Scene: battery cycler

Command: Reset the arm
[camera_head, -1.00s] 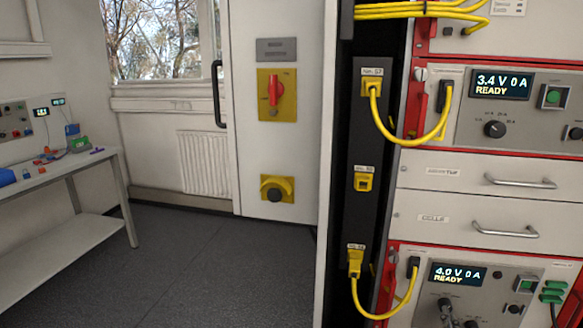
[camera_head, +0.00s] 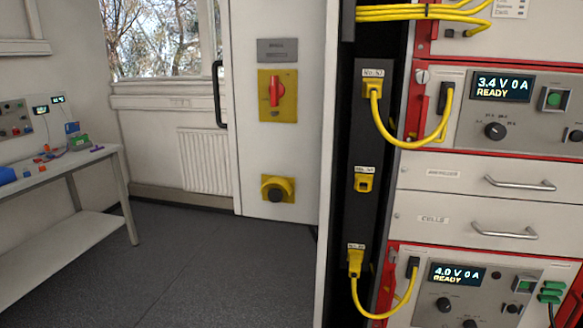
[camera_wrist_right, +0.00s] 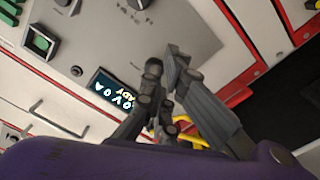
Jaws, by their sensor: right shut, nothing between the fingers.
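My right gripper (camera_wrist_right: 163,70) shows in the right wrist view, its dark fingers drawn together with nothing between them. It is in front of the lower cycler panel, whose display (camera_wrist_right: 112,90) appears upside down and partly covered by a finger. In the head view the lower cycler's display (camera_head: 458,274) reads 4.0 V 0 A READY. The knob (camera_head: 444,304) below that display is unobstructed. Neither gripper shows in the head view now.
A yellow cable (camera_head: 382,314) loops from the dark socket strip (camera_head: 363,215) to the lower cycler. Another cable (camera_head: 400,143) loops to the upper cycler. Drawer handles (camera_head: 519,185) stick out between them. A side table (camera_head: 60,172) stands at left. The floor (camera_head: 220,265) between is clear.

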